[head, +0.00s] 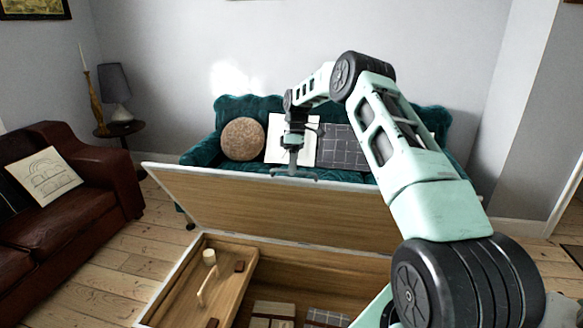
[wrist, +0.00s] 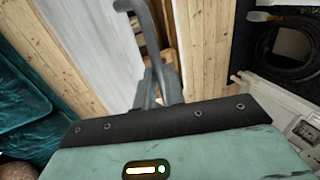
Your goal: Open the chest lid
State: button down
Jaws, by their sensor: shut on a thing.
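The chest (head: 188,258) stands on the floor in the head view, with a pale outer rim and a wooden inside. Its lid (head: 215,197) is raised and tilted, with its wooden underside facing me and the inside exposed. My gripper (head: 293,173) is at the upper edge of the lid, near its middle, and is shut on it. In the wrist view the grey fingers (wrist: 158,85) reach up from the gripper body. The exact contact of the fingertips is hard to make out there.
Inside the chest are a tray with small items (head: 209,257) and flat boxes (head: 273,311). A teal sofa (head: 200,152) with cushions stands behind the lid. A brown leather sofa (head: 85,205) is at the left, with bare floorboards (head: 160,232) between it and the chest.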

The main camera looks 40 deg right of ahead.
jog(key=shift+s+d+f, duration=0.15)
jog(key=shift+d+f, duration=0.15)
jog(key=shift+f, duration=0.25)
jog(key=c, duration=1.5)
grip_release()
jog(key=shift+d+f, duration=0.1)
jog(key=shift+r, duration=0.2)
jog(key=shift+w+a, duration=0.2)
jog(key=shift+r, duration=0.15)
jog(key=p+v, duration=1.1)
jog(key=v, duration=0.6)
jog(key=shift+w, duration=0.1)
